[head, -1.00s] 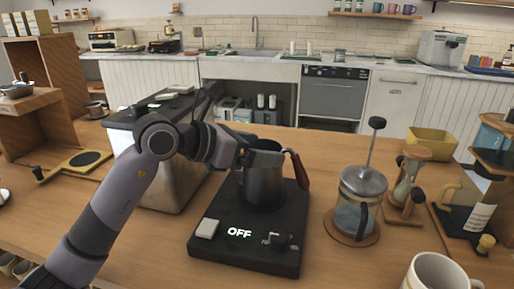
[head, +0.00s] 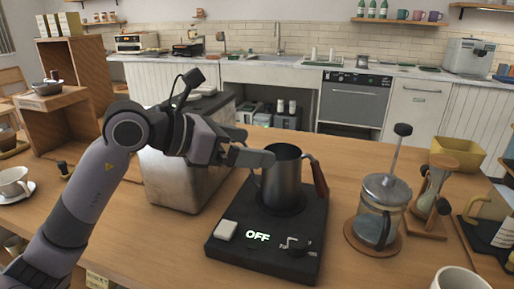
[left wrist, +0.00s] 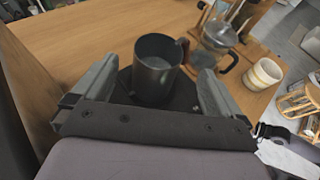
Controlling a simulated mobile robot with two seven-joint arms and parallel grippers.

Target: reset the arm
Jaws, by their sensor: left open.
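My left arm comes in from the left, and its left gripper (head: 254,146) is open and empty. It is just left of a dark metal pitcher (head: 282,178), at about its rim height. The pitcher stands upright on a black hot plate (head: 236,256) whose display reads OFF. In the left wrist view, the pitcher (left wrist: 156,72) shows between the spread fingers of the left gripper (left wrist: 160,66), beyond them, with its brown handle to the right. My right gripper is not in view.
A glass French press (head: 383,215) stands right of the hot plate, beside an hourglass-shaped brewer (head: 433,190). A metal box (head: 185,178) is behind my left arm. A white mug (head: 460,279) is at the front right. A cup on a saucer (head: 14,183) is at the left.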

